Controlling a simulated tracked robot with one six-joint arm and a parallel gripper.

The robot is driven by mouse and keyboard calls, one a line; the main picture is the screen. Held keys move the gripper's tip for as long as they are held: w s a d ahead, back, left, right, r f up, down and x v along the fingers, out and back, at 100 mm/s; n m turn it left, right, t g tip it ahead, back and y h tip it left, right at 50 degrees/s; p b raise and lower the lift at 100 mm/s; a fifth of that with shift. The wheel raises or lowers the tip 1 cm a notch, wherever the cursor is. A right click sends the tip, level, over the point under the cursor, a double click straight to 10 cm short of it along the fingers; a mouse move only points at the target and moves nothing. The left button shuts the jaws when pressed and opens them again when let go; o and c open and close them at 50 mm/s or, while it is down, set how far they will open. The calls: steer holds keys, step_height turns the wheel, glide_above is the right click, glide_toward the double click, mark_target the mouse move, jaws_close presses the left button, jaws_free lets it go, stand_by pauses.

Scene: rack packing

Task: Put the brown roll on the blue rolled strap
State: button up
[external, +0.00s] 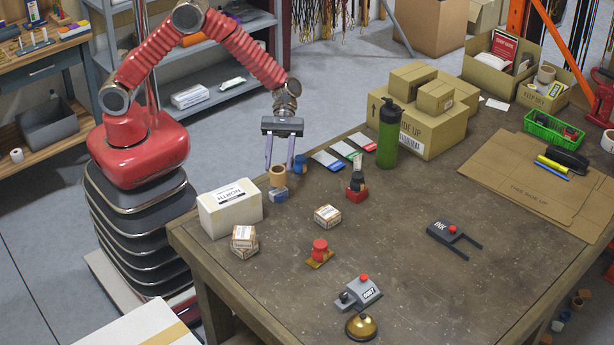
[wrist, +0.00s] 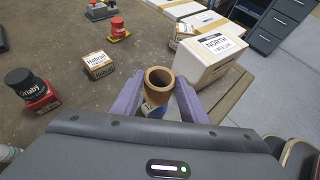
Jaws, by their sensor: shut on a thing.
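The brown roll (external: 278,177) is a short hollow tube standing upright between the fingers of my gripper (external: 279,167). In the wrist view the brown roll (wrist: 159,80) shows its open top between the two purple fingers (wrist: 158,95). My gripper is shut on it. Directly below it is a small blue-and-tan rolled piece (external: 279,195), which looks like the blue rolled strap; its blue and white side shows in the wrist view (wrist: 151,111). The roll is lined up over it, and I cannot tell whether they touch. Another small blue roll (external: 300,165) is just behind to the right.
A white NORTH box (external: 230,211) stands to the left. A black-topped red stamp (external: 356,188) and a green bottle (external: 389,135) stand to the right. Small cartons (external: 327,216) and a red-knobbed piece (external: 320,250) lie in front. The table's middle is mostly clear.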

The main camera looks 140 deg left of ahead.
mark_target(279, 170)
steer(key=shift+f, duration=1.65)
steer(key=shift+f, duration=0.15)
steer(key=o, duration=1)
steer(key=shift+o, duration=0.2)
steer(key=v, duration=1.2)
steer(key=shift+d, duration=0.1)
